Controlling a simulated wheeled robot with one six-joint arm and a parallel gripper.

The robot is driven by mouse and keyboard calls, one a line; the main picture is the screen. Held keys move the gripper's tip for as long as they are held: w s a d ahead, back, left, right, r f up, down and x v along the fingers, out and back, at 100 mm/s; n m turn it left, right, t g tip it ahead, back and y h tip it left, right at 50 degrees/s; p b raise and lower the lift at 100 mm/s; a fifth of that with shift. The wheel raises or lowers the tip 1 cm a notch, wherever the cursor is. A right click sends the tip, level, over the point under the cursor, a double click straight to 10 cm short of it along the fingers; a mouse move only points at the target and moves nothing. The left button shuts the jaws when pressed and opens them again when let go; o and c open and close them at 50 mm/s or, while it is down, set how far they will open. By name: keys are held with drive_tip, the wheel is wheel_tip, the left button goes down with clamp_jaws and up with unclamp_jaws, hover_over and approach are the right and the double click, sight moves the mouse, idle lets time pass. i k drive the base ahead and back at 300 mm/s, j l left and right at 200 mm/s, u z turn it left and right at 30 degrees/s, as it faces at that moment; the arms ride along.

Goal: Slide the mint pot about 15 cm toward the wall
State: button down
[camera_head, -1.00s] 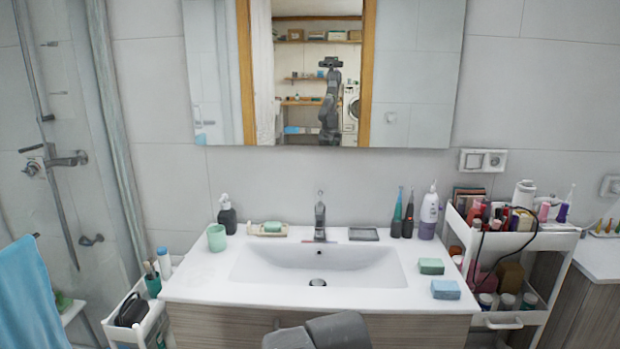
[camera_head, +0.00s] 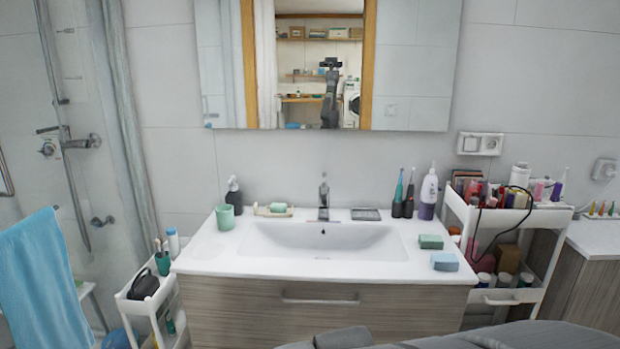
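A mint-green pot (camera_head: 225,217), shaped like a plain cup, stands upright on the left end of the white washbasin top (camera_head: 205,262). A strip of bare top lies between it and the tiled wall (camera_head: 290,165); the black soap dispenser (camera_head: 234,196) stands just behind it. Nothing touches the pot from the front. Grey parts of my own arm show at the bottom edge, well in front of the basin. My gripper's fingers do not show, so I cannot see whether they hold anything.
A soap dish with green soap (camera_head: 273,209) sits right of the pot, near the tap (camera_head: 323,197). Green (camera_head: 431,242) and blue (camera_head: 445,262) blocks lie at the basin's right. White carts stand at the left (camera_head: 137,309) and right (camera_head: 508,217), both loaded.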

sight(225, 216)
drive_tip(key=k+j+u, duration=0.1)
drive_tip(key=j, duration=0.25)
drive_tip(key=i+j+u, duration=0.15)
drive_tip(key=i+j, duration=0.15)
drive_tip(key=i+j+u, duration=0.15)
drive_tip(key=i, duration=0.4)
drive_tip(key=i+j+u, duration=0.2)
drive_tip(key=i, duration=0.25)
drive_tip(key=i+j+u, duration=0.15)
drive_tip(key=i, duration=0.3)
